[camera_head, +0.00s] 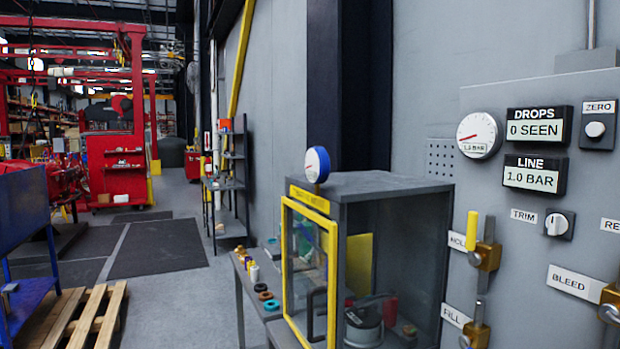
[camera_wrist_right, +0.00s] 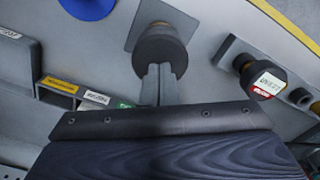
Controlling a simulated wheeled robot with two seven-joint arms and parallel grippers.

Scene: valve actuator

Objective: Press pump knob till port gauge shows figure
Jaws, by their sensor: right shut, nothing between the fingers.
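In the right wrist view, my right gripper (camera_wrist_right: 159,83) is shut and empty, its fingertips pointing at a dark round knob (camera_wrist_right: 160,46) on a short stem. The tips overlap the knob's near edge; I cannot tell whether they touch. No label shows on this knob, so I cannot confirm that it is the pump knob. In the head view, a round dial gauge (camera_head: 479,134) with a red needle on the grey panel reads 1.0 BAR. The LINE display (camera_head: 534,176) also reads 1.0 BAR. A blue-rimmed gauge (camera_head: 316,164) stands on the cabinet, its face unreadable. My left gripper is out of view.
The glass-fronted cabinet (camera_head: 384,187) with a yellow-framed door stands left of the panel. The DROPS display (camera_head: 540,127) reads 0 SEEN. Yellow and brass valve handles stick out below. In the wrist view, a dark cylinder with a white-and-red label (camera_wrist_right: 266,85) sits right of the knob.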

